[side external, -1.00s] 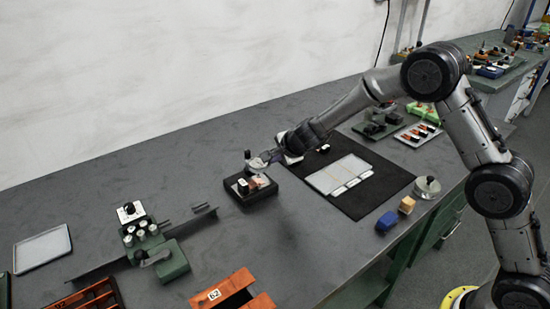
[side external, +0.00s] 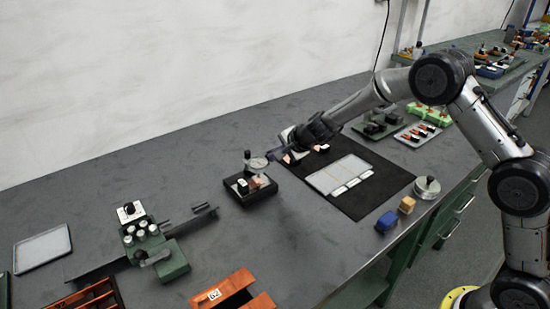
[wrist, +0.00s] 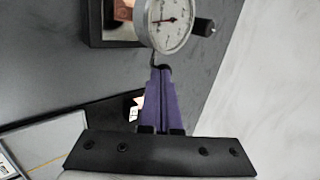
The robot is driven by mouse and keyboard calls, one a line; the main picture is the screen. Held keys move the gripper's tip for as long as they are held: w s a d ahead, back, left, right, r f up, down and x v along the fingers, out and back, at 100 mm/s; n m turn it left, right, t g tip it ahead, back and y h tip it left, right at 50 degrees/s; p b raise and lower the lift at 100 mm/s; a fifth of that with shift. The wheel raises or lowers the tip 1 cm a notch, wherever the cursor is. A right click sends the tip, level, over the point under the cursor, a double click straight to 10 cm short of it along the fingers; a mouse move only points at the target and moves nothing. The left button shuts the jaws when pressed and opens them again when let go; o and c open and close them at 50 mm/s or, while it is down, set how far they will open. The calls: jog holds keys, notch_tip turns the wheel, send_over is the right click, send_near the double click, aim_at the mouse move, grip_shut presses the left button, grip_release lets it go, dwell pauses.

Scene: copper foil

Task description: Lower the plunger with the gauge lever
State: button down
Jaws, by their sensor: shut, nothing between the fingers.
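The gauge has a round white dial (side external: 258,163) and a dark post (side external: 247,157), and it stands in a black tray (side external: 262,192). In the wrist view the dial (wrist: 168,22) faces me with its needle visible. A copper-coloured piece (wrist: 123,9) lies under it in the tray. My gripper (side external: 274,156) is shut and empty, just right of the dial. In the wrist view its purple fingers (wrist: 160,72) are together and point at the dial's lower edge. A small dark knob shows at the fingertips; I cannot tell whether they touch it. The plunger tip is hidden behind the dial.
A black mat (side external: 360,200) with a pale sheet (side external: 338,175) lies right of the tray. A green fixture (side external: 165,258) with knobs stands at left, and an orange holder (side external: 232,293) at the front. Blue (side external: 387,221) and tan (side external: 407,204) blocks sit near the bench edge. The bench behind the gauge is clear.

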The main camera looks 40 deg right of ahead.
jog(key=shift+w+d+n+g+y, duration=0.15)
jog(key=shift+w+d+n+y, duration=0.15)
jog(key=shift+w+n+y, duration=0.4)
jog(key=shift+w+d+n+g+y, duration=0.15)
jog(key=shift+w+d+n+y, duration=0.2)
jog(key=shift+n, duration=0.55)
jog(key=w+n+g+y, duration=0.1)
jog(key=n+y, duration=0.1)
jog(key=shift+w+n, duration=0.3)
jog(key=shift+w, duration=0.05)
jog(key=shift+w+f, duration=0.1)
jog(key=shift+w, duration=0.4)
jog(key=shift+w+n+g+y, duration=0.35)
jog(key=shift+w+n, duration=0.1)
jog(key=shift+n, duration=0.25)
jog(key=shift+w+a, duration=0.15)
jog(key=shift+w, duration=0.3)
jog(key=d+f+v, duration=0.1)
jog(key=v, duration=1.3)
